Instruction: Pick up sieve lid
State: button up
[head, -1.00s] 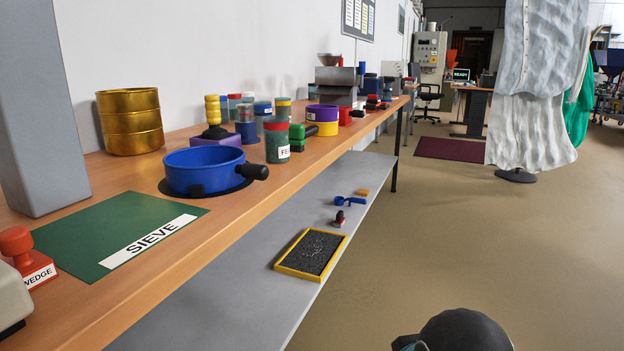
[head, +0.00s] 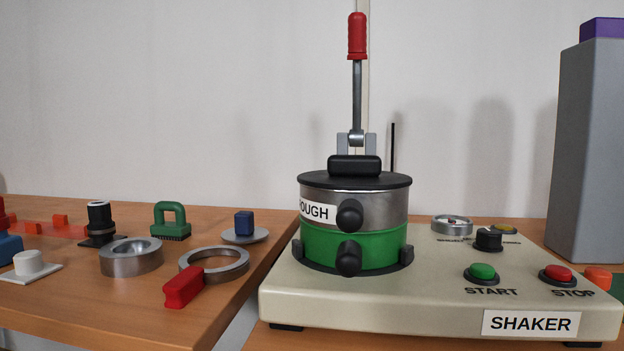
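The sieve lid (head: 320,180) is a flat black disc with a black block handle (head: 354,165) on top. It sits level on a metal sieve ring (head: 385,207) labelled "OUGH", the start of the word being cut off at the curve. Below the ring is a green pan (head: 385,246). Both have black knobs at the front. The stack stands on the left part of the shaker (head: 400,305). My gripper is not in the head view now.
Behind the lid rises a clamp lever (head: 357,95) with a red grip, upright. START and STOP buttons (head: 482,272) are right of the stack. A tall grey block (head: 592,150) stands at right. Metal rings (head: 131,257) and small tools lie on the wooden table at left.

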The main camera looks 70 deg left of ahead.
aim_at(343, 173)
jog(key=k, duration=0.1)
jog(key=u, duration=1.3)
jog(key=i, duration=0.15)
jog(key=u, duration=0.65)
